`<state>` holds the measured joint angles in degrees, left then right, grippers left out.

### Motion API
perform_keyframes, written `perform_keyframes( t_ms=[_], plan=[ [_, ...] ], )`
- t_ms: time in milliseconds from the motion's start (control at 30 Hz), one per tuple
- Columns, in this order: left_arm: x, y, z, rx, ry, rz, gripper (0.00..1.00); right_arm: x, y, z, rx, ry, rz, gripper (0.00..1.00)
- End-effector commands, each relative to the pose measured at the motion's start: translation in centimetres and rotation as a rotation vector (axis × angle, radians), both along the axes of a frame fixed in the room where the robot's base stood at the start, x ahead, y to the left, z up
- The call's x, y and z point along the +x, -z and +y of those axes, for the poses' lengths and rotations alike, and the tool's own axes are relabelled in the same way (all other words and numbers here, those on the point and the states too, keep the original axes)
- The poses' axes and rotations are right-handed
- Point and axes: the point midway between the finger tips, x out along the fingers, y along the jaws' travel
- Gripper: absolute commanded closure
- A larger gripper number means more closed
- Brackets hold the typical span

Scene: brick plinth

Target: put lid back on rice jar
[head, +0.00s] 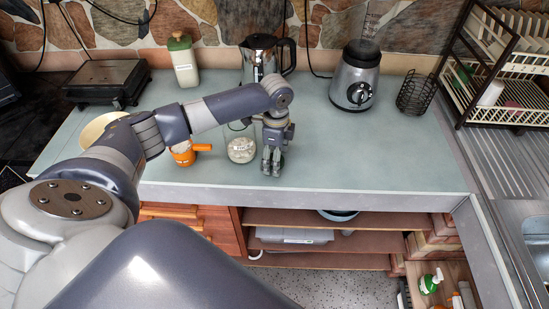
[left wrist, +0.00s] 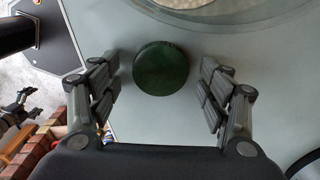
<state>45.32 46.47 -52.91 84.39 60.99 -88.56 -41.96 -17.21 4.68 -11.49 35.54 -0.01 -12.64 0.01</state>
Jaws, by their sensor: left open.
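The rice jar (head: 241,151) is a clear glass jar with white contents and a label, standing upright on the counter. Its round glass rim also shows at the top of the left wrist view (left wrist: 225,10), with no lid on it. A round dark green lid (left wrist: 161,68) lies flat on the counter beside the jar. My left gripper (head: 271,170) points down just right of the jar, above the lid. In the left wrist view the gripper (left wrist: 161,85) is open, its fingers apart on both sides of the lid with gaps. In the head view the gripper mostly hides the lid.
An orange cup (head: 186,153) stands left of the jar. Behind are a green-capped white container (head: 184,62), a kettle (head: 260,58) and a blender base (head: 355,76). A wire basket (head: 414,93) is at right. The counter (head: 370,150) right of the gripper is clear.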

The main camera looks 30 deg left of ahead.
Motion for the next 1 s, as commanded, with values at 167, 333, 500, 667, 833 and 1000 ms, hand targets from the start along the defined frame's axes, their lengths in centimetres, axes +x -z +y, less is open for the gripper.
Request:
perform_keyframes(
  t_ms=[167, 333, 500, 667, 833, 1000],
  plan=[
    [0.0, 0.04, 0.0, 0.0, 0.0, 0.0, 0.29, -0.04, 0.04, 0.01, 0.0, 0.0, 0.001, 0.03],
    [0.01, 0.02, 0.01, 0.0, 0.0, 0.0, 0.41, -0.05, 0.05, 0.03, 0.0, 0.001, 0.001, 0.03],
    [0.02, 0.0, 0.02, 0.0, -0.001, 0.0, 0.63, -0.05, 0.05, 0.17, 0.002, 0.002, 0.0, 0.03],
    [0.01, 0.0, 0.03, 0.0, -0.001, 0.0, 0.63, -0.04, 0.05, 0.31, 0.003, 0.002, 0.001, 0.03],
    [0.02, -0.05, 0.03, 0.0, -0.001, -0.001, 0.63, -0.04, 0.09, 0.32, 0.003, 0.003, 0.001, 0.03],
    [0.1, -0.8, 0.06, 0.0, -0.002, -0.002, 0.63, -0.03, 0.54, 0.3, 0.003, 0.003, 0.0, 0.03]
  ],
)
